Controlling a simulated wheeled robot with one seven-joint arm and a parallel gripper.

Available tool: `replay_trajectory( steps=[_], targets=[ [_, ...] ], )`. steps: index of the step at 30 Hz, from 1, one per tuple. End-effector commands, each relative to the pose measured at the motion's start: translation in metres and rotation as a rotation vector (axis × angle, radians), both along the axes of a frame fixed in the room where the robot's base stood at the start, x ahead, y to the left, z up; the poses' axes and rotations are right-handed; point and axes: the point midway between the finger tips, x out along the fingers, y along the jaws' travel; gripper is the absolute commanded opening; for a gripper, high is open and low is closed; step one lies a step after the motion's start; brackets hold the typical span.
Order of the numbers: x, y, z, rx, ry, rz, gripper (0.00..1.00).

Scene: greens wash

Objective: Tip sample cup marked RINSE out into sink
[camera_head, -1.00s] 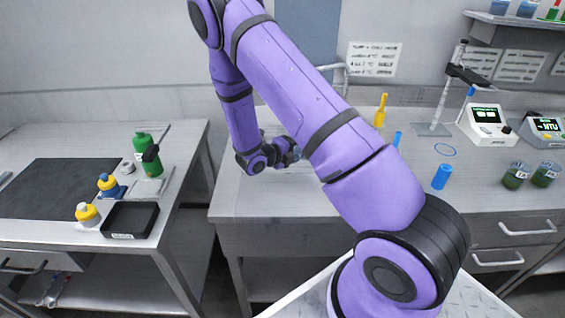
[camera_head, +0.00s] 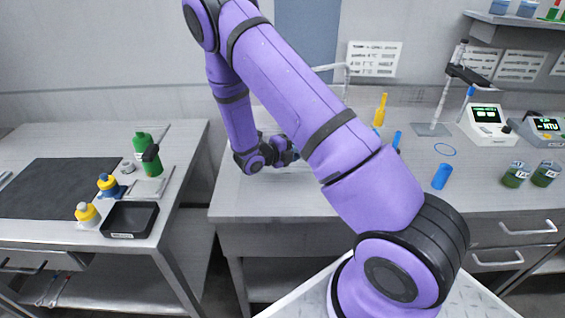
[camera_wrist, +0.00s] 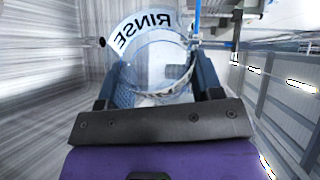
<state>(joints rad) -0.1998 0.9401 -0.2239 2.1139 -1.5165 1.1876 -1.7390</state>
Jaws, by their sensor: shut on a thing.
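The sample cup (camera_wrist: 150,50) is a clear cup with a white band lettered RINSE. In the wrist view it sits between the two fingers of my gripper (camera_wrist: 158,88), which is shut on it. In the head view my gripper (camera_head: 290,152) is low over the middle of the long bench, and the cup is mostly hidden there. Whether the cup is tilted, and what it holds, I cannot tell. A pale tap pipe (camera_head: 332,67) shows behind my arm. The sink basin is not clearly visible; my arm covers that part of the bench.
Two cups of green liquid (camera_head: 515,175) stand on the right bench (camera_head: 470,190), near two meters (camera_head: 487,122). A blue cylinder (camera_head: 441,176) and a yellow bottle (camera_head: 380,108) stand nearer my arm. The left bench holds a green bottle (camera_head: 150,160) and a black tray (camera_head: 130,220). A gap separates the benches.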

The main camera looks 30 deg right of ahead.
Motion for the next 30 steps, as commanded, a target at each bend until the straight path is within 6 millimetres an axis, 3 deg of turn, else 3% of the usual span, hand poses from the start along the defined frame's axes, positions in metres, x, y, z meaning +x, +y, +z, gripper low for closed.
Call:
replay_trajectory(
  steps=[5,9,20,30],
  targets=[
    [-0.004,-0.003,-0.006,0.061,-0.124,-0.003,0.35],
    [-0.016,-0.008,0.002,0.122,-0.250,-0.003,0.35],
    [-0.017,-0.009,-0.002,0.154,-0.320,-0.001,0.35],
    [-0.019,-0.010,0.001,0.255,-0.527,-0.001,0.35]
  ],
)
